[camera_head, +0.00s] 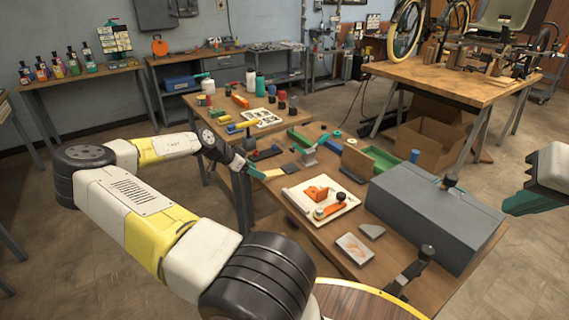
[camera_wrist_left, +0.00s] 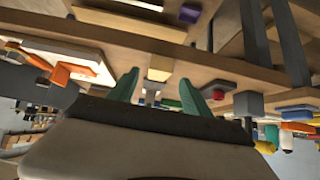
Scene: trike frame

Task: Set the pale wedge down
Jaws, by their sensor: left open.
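A small pale tan piece, which looks like the pale wedge (camera_head: 272,174), lies at the left edge of the near workbench in the head view. My left gripper (camera_head: 256,173) is beside it at that edge, its teal fingers close to the piece. In the left wrist view, the fingers of my left gripper (camera_wrist_left: 159,90) are spread apart. A pale block, likely the same wedge (camera_wrist_left: 158,74), shows between and beyond the fingertips. Contact cannot be made out. My right gripper (camera_head: 527,202) shows only partly at the right edge, with teal finger surface visible; its opening is unclear.
A white board with orange parts (camera_head: 343,208) lies on the near bench (camera_head: 320,250), beside a large grey box (camera_head: 435,212). A dark flat block (camera_head: 291,168) and a green-based clamp (camera_head: 309,157) are close to the left gripper. A grey wedge-like piece (camera_head: 372,231) lies nearer the front.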

